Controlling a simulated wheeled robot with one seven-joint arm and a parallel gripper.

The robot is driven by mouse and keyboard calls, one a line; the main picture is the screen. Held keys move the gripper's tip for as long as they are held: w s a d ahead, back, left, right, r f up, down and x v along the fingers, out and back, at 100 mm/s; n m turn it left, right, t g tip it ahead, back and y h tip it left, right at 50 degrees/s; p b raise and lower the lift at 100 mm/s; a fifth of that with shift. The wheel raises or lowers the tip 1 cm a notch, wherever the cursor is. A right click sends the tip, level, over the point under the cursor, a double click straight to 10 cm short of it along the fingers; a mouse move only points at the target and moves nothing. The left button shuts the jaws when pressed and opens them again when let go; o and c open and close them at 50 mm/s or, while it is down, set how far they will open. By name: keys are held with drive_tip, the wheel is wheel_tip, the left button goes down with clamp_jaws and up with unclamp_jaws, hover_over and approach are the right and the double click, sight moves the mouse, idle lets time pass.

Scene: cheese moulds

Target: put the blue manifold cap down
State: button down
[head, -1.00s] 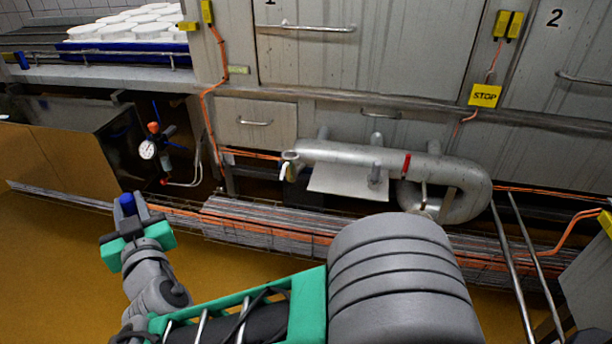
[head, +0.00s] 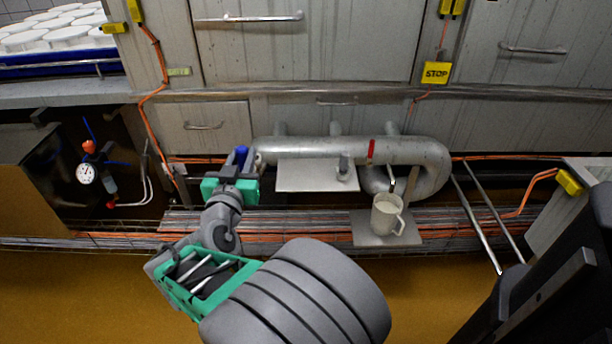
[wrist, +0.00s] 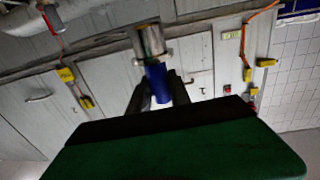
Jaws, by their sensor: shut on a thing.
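My gripper (head: 240,168) is shut on the blue manifold cap (head: 241,156), which sticks up from between the fingers. The cap also shows between the dark fingers in the wrist view (wrist: 158,83). The grey pipe manifold (head: 350,150) runs to the right of the gripper, with a red band around it. The cap is close to the manifold's left end. In the wrist view a metal cylinder end (wrist: 149,40) lies right beyond the cap; I cannot tell whether they touch. The gripper hides part of the manifold's left end.
A pale plate (head: 300,178) sits below the manifold. A lower plate (head: 370,240) holds a white jug (head: 386,212). A pressure gauge (head: 86,174) is at the left. Metal rails (head: 478,222) stand at the right. The yellow-brown floor (head: 120,290) in front is bare.

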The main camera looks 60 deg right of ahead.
drive_tip(key=s+d+f+m+g+h, duration=0.15)
drive_tip(key=s+d+m+g, duration=0.35)
drive_tip(key=s+d, duration=0.6)
drive_tip(key=n+b, duration=0.2)
drive_tip(key=b, duration=0.6)
hover_over(305, 178)
drive_tip(key=shift+a+f, duration=0.1)
drive_tip(key=shift+f, duration=6.65)
drive_tip(key=c, duration=1.2)
unclamp_jaws()
